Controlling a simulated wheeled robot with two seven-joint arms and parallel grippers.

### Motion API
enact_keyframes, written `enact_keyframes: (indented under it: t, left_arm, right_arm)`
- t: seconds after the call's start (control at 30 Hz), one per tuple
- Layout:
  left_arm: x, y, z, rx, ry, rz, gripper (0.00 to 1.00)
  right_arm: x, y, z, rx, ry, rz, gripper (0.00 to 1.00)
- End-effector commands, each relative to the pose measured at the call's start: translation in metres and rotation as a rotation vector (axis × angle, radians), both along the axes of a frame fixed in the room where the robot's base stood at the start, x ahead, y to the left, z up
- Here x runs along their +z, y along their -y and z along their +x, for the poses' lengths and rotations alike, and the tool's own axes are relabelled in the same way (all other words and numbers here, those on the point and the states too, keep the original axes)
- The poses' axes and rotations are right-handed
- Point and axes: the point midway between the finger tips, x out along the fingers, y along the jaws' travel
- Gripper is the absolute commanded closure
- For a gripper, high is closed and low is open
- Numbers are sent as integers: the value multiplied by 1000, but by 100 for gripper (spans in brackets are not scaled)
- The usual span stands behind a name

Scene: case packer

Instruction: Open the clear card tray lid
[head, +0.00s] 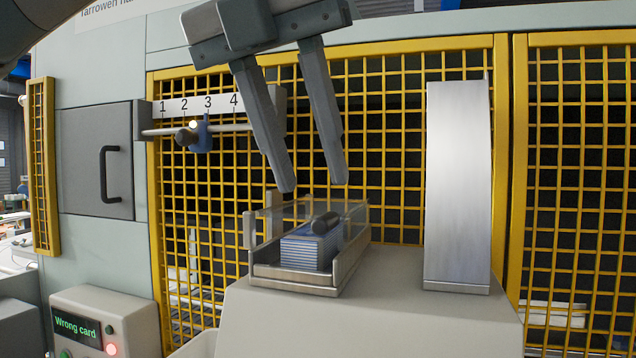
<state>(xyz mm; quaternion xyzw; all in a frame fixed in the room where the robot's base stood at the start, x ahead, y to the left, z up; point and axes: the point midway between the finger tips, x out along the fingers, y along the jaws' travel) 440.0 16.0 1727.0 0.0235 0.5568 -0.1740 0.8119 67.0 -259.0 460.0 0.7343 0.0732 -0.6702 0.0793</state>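The card tray (300,284) is a grey metal tray on a light grey stand. A stack of blue-edged cards (306,252) lies inside it. A clear lid (352,216) covers the stack, and a dark cylindrical knob (325,222) shows on it. The lid appears closed, though its transparent edges are hard to make out. My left gripper (314,188) points down just above the tray. Its two fingers are apart with nothing between them, and the fingertips are above the knob. My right gripper is not in view.
A tall metal block (457,190) stands on the stand (400,322), right of the tray. Yellow mesh guarding (385,110) rises behind. A numbered rail with a blue slider (201,136) is at left. A panel (106,322) reads "Wrong card" with a red light lit.

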Motion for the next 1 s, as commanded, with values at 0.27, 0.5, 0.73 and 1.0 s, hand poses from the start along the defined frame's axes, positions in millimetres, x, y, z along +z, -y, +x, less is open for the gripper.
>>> enact_keyframes:
  t: [0.27, 0.5, 0.73, 1.0]
  left_arm:
    - [-30, 9, 11, -2, 0, 2, 68]
    - [-40, 11, 14, 0, -1, 0, 68]
    - [-40, 11, 14, -1, -1, 1, 70]
    - [-40, 11, 14, -1, -1, 1, 100]
  right_arm:
    - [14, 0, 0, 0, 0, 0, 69]
    - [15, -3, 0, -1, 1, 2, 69]
    - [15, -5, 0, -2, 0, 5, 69]
    - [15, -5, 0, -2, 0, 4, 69]
